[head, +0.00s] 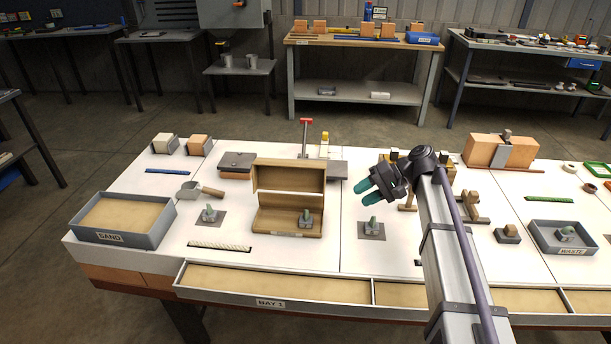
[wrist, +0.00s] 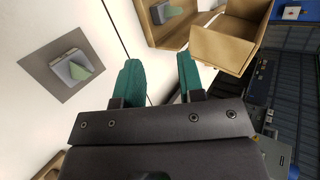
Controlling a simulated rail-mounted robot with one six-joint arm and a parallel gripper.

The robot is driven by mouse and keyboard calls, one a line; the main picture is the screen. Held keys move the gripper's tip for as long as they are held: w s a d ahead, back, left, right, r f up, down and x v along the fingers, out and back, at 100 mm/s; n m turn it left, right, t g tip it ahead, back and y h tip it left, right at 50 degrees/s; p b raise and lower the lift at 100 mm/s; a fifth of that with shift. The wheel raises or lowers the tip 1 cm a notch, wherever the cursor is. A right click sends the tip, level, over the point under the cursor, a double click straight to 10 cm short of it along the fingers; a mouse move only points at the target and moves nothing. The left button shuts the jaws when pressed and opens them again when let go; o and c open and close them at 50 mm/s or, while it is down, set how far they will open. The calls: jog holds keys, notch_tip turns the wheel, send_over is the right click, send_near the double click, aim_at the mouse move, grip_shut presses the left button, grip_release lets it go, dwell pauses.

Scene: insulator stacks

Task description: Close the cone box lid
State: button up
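The wooden cone box (head: 262,222) stands on the white table left of my gripper, its lid (head: 290,176) raised upright at the back. A green cone on a grey base (head: 305,219) sits inside the box at its right. The wrist view shows the box (wrist: 150,30) at the top, with the lid (wrist: 225,48) to its right and the grey-based cone (wrist: 166,11) inside. My gripper (head: 363,192) has teal fingers and is held above the table, right of the box and apart from it. In the wrist view, the fingers (wrist: 158,62) are spread with nothing between them.
Green cones on grey mats stand left (head: 209,215) and right (head: 371,229) of the box. A sand tray (head: 163,218) is at the far left and a waste tray (head: 544,242) at the right. A red-topped post (head: 305,138) stands behind the lid. A shallow tray (head: 235,292) runs along the front.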

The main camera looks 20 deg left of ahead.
aim_at(299, 161)
jog(key=w+a+n+g+y+b, duration=0.45)
jog(key=w+a+g+b, duration=0.2)
jog(key=w+a, duration=0.6)
jog(key=shift+m+t, duration=0.35)
jog(key=x, duration=0.3)
jog(key=r+x, duration=0.1)
jog(key=x, duration=0.3)
jog(key=r+x, duration=0.1)
jog(key=x, duration=0.2)
jog(key=shift+s+a, duration=0.1)
jog(key=shift+s, duration=0.3)
grip_shut()
